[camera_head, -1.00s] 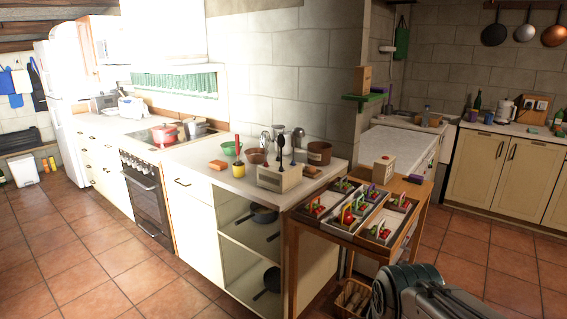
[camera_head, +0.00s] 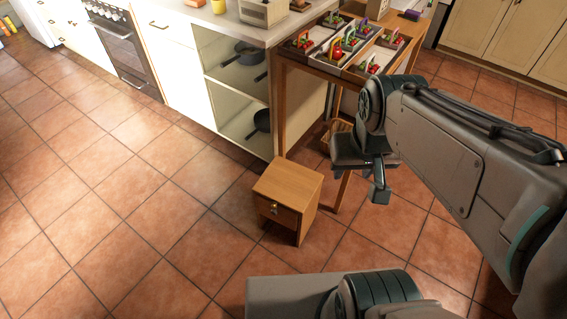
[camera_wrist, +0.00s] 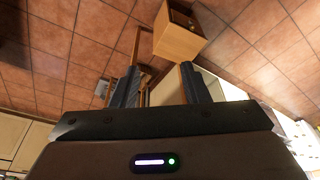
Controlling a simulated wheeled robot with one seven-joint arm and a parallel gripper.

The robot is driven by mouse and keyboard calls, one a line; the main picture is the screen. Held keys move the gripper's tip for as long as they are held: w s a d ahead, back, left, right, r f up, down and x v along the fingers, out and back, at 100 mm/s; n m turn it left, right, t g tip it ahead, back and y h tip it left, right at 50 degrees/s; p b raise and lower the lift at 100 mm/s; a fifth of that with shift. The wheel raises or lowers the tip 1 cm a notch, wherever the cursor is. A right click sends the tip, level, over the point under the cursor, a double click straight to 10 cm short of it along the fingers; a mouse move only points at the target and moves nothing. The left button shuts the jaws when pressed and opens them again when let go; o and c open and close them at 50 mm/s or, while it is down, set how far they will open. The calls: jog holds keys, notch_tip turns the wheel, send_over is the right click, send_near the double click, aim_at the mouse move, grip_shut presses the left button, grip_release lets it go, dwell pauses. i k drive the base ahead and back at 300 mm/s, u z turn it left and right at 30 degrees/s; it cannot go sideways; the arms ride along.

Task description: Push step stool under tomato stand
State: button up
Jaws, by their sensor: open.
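The step stool (camera_head: 288,188) is a small wooden box with a drawer and knob. It stands upright on the tiles in front of the tomato stand, outside its legs. The tomato stand (camera_head: 280,110) is a tall wooden table with slim legs, bearing trays of tomatoes. My gripper (camera_head: 378,188) is open and empty, to the right of the stool and apart from it, near a stand leg (camera_head: 342,190). In the wrist view my gripper (camera_wrist: 160,85) shows two spread fingers, with the stool (camera_wrist: 178,42) beyond them at the top.
A wicker basket (camera_head: 338,136) sits on the floor under the stand. An open-shelved cabinet (camera_head: 225,90) with pans adjoins the stand on the left. The tiled floor (camera_head: 130,220) left of the stool is clear.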

aim_at(295, 187)
jog(key=u, duration=0.75)
jog(key=i, duration=0.35)
jog(key=z, duration=1.25)
